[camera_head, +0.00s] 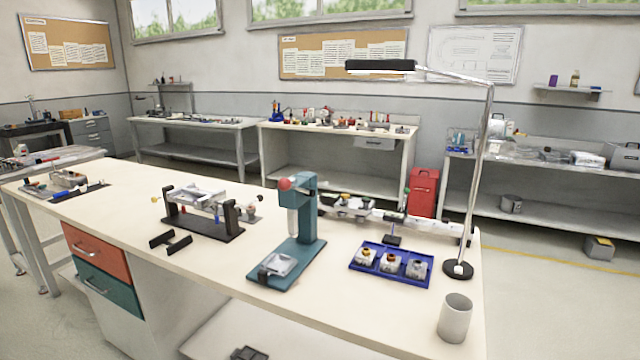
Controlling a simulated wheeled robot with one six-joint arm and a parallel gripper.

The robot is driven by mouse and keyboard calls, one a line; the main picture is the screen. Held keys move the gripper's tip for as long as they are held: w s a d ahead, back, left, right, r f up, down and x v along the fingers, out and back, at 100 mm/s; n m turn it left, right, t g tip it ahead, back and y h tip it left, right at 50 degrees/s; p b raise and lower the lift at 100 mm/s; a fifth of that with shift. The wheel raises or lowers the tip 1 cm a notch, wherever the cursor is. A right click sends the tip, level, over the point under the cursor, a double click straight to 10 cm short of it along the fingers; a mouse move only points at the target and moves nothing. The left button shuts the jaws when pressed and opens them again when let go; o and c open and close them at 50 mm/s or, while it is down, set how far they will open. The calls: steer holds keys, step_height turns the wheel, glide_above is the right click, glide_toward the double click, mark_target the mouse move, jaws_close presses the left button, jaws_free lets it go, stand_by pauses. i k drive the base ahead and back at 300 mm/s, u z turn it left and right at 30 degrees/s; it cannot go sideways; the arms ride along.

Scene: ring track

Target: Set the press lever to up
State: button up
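The teal press (306,215) stands upright on the light workbench, near the middle of the head view. Its flat base reaches toward the front edge and carries a small grey metal plate or fixture (278,264). A pale ram hangs under the press head, above the base. A red ball knob (284,184), seemingly the end of the press lever, shows at the left side of the head, close to its height. The lever's rod is mostly hidden or too short to see, so its exact angle cannot be told. My gripper is not in view.
Left of the press is a black-and-grey fixture (203,215) with a black bracket (170,241) before it. Right are a blue tray (391,268) with small parts, a lamp (458,269) and a grey cup (455,318). Bare bench top lies between them.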

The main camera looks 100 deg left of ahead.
mark_target(285, 184)
steer(key=u, duration=3.3)
steer(key=k, duration=0.8)
steer(key=z, duration=0.1)
steer(key=i, duration=1.55)
steer(key=u, duration=0.55)
